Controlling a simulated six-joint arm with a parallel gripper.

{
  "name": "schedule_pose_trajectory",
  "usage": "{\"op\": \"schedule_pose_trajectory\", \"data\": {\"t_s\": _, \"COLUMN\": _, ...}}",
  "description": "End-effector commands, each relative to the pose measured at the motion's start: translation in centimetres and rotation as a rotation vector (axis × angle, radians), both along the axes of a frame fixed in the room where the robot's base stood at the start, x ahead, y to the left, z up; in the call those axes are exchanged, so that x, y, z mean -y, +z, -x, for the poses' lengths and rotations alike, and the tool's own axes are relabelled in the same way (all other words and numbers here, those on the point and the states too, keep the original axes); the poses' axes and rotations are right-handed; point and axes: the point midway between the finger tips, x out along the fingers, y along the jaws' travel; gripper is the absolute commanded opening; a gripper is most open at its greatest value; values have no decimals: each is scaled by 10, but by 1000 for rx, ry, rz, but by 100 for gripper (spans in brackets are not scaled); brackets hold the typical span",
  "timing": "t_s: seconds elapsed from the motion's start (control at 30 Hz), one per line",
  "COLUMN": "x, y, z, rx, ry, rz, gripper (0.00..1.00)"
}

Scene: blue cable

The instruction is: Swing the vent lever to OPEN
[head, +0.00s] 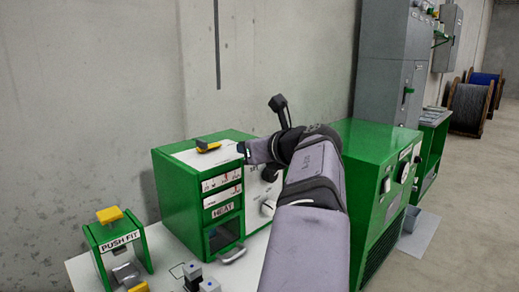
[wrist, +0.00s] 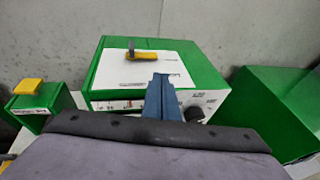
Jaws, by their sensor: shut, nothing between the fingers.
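The vent lever (head: 208,146) is a yellow bar with a dark upright part, on a white label plate (head: 190,157) on top of the green HEAT box (head: 178,188). In the wrist view the lever (wrist: 150,56) lies across the plate, its dark part at the left end. The plate's print is too small to read. My gripper (head: 243,150) is shut and empty at the right edge of the box top, apart from the lever. In the wrist view its blue fingers (wrist: 160,78) point at the plate's near edge, just below the lever.
A green PUSH FIT stand (head: 118,240) with a yellow top is at the left. A larger green cabinet (head: 372,150) stands right of my arm. The concrete wall (head: 100,80) is behind the box. The space above the box top looks clear.

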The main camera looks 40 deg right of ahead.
Motion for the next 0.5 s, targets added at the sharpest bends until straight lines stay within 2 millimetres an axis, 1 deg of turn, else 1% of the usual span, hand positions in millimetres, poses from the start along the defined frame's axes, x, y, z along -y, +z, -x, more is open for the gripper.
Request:
{"op": "schedule_pose_trajectory", "data": {"t_s": 0.03, "x": 2, "y": 3, "z": 10, "rx": 1, "ry": -5, "rz": 1, "gripper": 0}}
{"op": "schedule_pose_trajectory", "data": {"t_s": 0.2, "x": 1, "y": 10, "z": 32, "rx": 1, "ry": -3, "rz": -1, "gripper": 0}}
{"op": "schedule_pose_trajectory", "data": {"t_s": 0.3, "x": 1, "y": 12, "z": 40, "rx": 0, "ry": -2, "rz": -2, "gripper": 0}}
{"op": "schedule_pose_trajectory", "data": {"t_s": 0.5, "x": 0, "y": 14, "z": 46, "rx": 0, "ry": 0, "rz": -1, "gripper": 0}}
